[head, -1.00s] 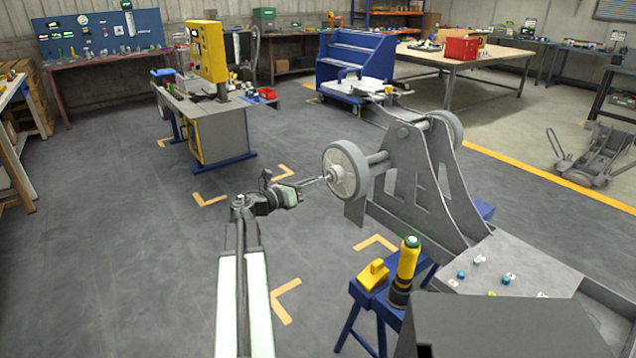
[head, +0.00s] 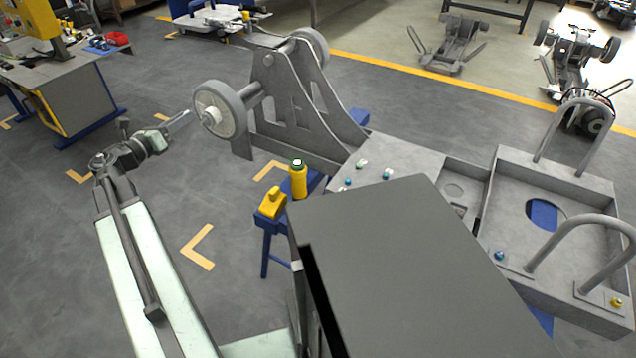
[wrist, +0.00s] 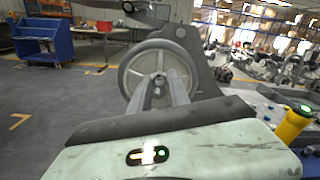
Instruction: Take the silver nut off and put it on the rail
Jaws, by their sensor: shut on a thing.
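In the head view the grey wheel (head: 219,110) stands on the axle of the upright grey bracket (head: 290,95). My gripper (head: 188,117) points at the wheel's hub from the left. In the wrist view the wheel (wrist: 134,76) fills the upper middle. My gripper's two fingers (wrist: 158,90) are shut on the small silver nut (wrist: 158,79) in front of the hub. I cannot tell whether the nut is clear of the axle. Curved grey tube rails (head: 583,226) stand on the chassis at the right; I cannot tell if one is the task's rail.
A dark grey panel (head: 400,260) blocks the near middle. A yellow bottle (head: 298,181) and a yellow block (head: 272,203) stand on a blue trestle (head: 264,228). Small coloured parts lie on the chassis plate (head: 405,155). The floor around my arm is clear.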

